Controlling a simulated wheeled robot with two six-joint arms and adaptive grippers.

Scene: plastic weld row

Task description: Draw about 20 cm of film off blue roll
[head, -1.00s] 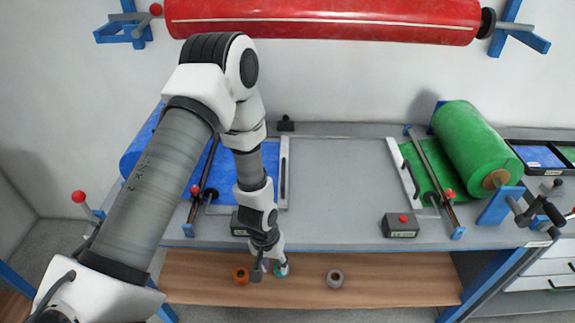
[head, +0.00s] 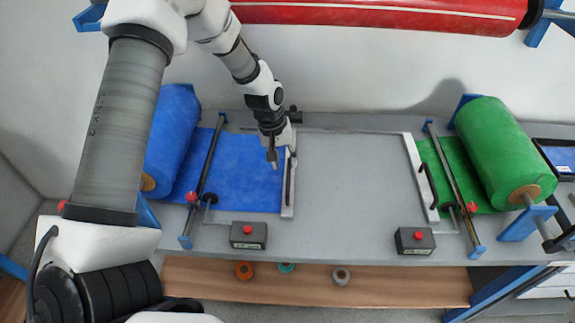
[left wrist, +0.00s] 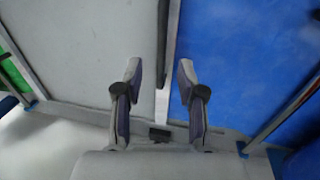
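The blue roll (head: 172,140) is mounted at the left of the grey table. Its blue film (head: 245,175) runs right under a dark cross rod (head: 208,165) and ends beside a pale bar with a dark handle (head: 288,185). My left gripper (head: 281,158) is above the film's right edge near the back end of that bar. In the left wrist view my left gripper (left wrist: 160,85) has its fingers well apart, with nothing held. The bar (left wrist: 168,50) shows between the fingers, below them, with blue film (left wrist: 240,60) to its right. My right gripper is not in view.
A green roll (head: 500,150) with its film and a second bar (head: 420,175) is at the right. Two control boxes with red buttons (head: 248,236) (head: 415,240) stand at the front edge. Bare table (head: 355,185) lies between the bars. A red roll (head: 390,12) hangs above the back.

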